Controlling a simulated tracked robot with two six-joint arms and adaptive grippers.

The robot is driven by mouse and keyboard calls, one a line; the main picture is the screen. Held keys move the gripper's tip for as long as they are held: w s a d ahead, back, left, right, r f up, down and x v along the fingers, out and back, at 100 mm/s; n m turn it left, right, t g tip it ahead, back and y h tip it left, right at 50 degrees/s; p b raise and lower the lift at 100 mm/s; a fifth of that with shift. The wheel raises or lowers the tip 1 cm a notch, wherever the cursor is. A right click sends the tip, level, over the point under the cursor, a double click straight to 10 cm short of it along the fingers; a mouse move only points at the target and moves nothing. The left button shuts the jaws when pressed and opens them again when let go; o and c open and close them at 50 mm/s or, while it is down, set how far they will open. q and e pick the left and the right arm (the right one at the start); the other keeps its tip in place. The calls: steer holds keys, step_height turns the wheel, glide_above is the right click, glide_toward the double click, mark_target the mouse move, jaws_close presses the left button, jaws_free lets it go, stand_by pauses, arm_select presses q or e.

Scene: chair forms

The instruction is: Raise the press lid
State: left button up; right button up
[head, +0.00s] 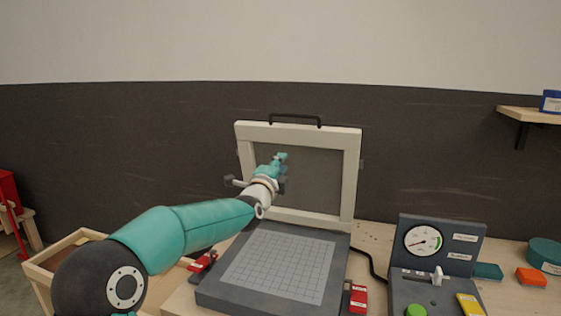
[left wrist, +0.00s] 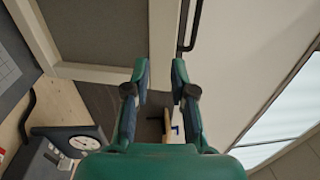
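The press lid (head: 348,180) is a pale frame around a dark grey panel. It stands upright at the back of the press base (head: 220,299), with a black bar handle (head: 295,117) on its top edge. My left gripper (head: 280,160) is in front of the lid's panel, lower in the picture than the handle. In the left wrist view my left gripper (left wrist: 160,72) is open, with nothing between its fingers. That view also shows the lid's frame (left wrist: 162,35) and handle (left wrist: 191,22), apart from the fingers. My right gripper is not in view.
A gauge panel (head: 445,236) with a control box and green button (head: 416,311) stands right of the press. Red clamps (head: 357,298) sit beside the base. A wooden tray (head: 52,251) is at the left. A shelf (head: 527,114) hangs at the right. The gridded bed is clear.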

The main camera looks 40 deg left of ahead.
arm_select(q)
steer(key=shift+w, duration=0.2)
jaws_close()
steer(key=shift+c, duration=1.9)
jaws_free()
steer(key=o, duration=0.4)
steer(key=shift+s, duration=0.15)
steer(key=v, duration=1.1)
steer(key=shift+s+d+f, duration=0.1)
steer(key=shift+s+f, duration=0.05)
steer(key=shift+s, duration=0.2)
